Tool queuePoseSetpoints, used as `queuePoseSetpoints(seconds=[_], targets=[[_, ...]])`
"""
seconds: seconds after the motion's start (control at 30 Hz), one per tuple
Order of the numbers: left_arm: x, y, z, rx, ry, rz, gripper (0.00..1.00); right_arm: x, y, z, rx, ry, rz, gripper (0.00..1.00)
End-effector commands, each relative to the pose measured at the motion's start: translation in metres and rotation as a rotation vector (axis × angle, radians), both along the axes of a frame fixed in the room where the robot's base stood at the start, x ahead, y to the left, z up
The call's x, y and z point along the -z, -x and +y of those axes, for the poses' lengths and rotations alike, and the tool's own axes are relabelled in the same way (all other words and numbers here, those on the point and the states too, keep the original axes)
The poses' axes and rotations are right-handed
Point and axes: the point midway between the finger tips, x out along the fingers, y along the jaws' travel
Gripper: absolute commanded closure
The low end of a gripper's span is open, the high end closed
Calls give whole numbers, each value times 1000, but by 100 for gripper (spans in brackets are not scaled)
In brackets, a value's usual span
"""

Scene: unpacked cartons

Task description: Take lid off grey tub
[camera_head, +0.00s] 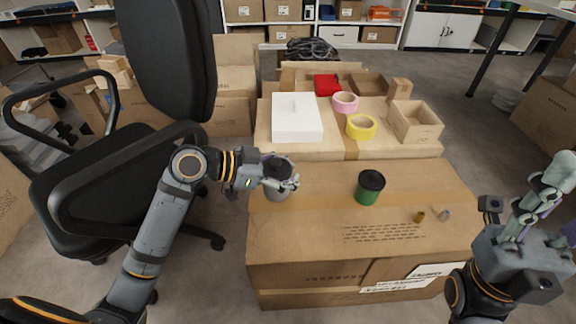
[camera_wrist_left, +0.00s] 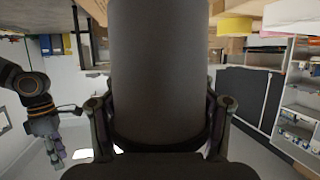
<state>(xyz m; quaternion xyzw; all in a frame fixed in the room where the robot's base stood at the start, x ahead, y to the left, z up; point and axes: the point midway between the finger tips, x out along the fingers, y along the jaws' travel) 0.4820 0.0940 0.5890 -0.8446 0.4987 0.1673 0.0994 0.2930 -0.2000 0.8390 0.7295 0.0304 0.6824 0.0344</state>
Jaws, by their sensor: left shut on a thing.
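The grey tub (camera_head: 276,193) stands upright at the left back corner of the front carton. Its dark lid (camera_head: 277,165) is on top. My left gripper (camera_head: 283,180) is shut around it at lid height. In the left wrist view the grey tub (camera_wrist_left: 158,60) fills the middle, upside down. The dark lid's rim (camera_wrist_left: 160,143) shows below, between the two fingers of my left gripper (camera_wrist_left: 160,115). No gap between lid and tub shows. My right gripper (camera_head: 540,200) points up at the far right, away from the tub; its opening cannot be told.
A green tub with a black lid (camera_head: 370,188) stands mid-carton. The carton top (camera_head: 310,225) is otherwise clear. Behind are a white box (camera_head: 297,118), tape rolls (camera_head: 361,127) and an open box (camera_head: 416,122). An office chair (camera_head: 110,175) stands left.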

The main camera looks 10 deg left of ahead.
Motion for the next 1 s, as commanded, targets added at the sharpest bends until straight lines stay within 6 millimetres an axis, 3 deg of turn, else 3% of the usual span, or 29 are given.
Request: queuePoseSetpoints(seconds=[0.03, 0.3, 0.47, 0.73, 0.77, 1.0], targets=[[-14, 14, -7, 2, 1, 2, 82, -15, 0, 0, -5, 2, -1, 60], [-38, 68, -34, 0, 5, 3, 82, -32, 0, 1, -26, 10, 5, 60], [-41, 79, -39, 0, 3, 2, 82, -37, 0, 1, -33, 15, 8, 60], [-40, 81, -40, -1, 0, 0, 82, -35, 0, 1, -33, 14, 11, 60], [-40, 81, -40, -1, 0, 0, 47, -35, 0, 1, -33, 14, 12, 60], [-40, 81, -40, 0, 0, 1, 80, -35, 0, 1, -32, 12, 12, 60]])
